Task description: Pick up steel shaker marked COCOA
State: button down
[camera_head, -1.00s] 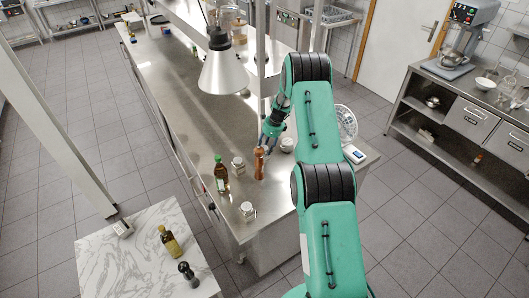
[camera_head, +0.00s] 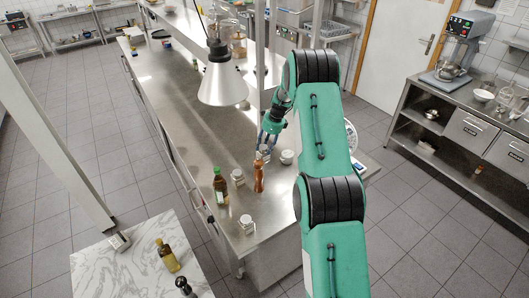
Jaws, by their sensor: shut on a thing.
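My gripper (camera_head: 265,150) is at the end of my green arm, low over the steel counter (camera_head: 205,125). It is shut on a small pale, steel-looking shaker (camera_head: 263,157), mostly hidden by the fingers and by the orange-brown mill in front of it. I cannot read any COCOA marking on it at this size. I cannot tell for sure whether it is clear of the counter.
The orange-brown mill (camera_head: 258,178) stands just in front of my gripper. A dark bottle (camera_head: 220,187), two pale jars (camera_head: 238,178) (camera_head: 247,224) and a whitish round item (camera_head: 287,157) are close by. A lamp (camera_head: 222,85) hangs above the counter.

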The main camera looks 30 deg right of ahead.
jog(key=shift+r, duration=0.4)
jog(key=shift+r, duration=0.1)
dwell(0.3)
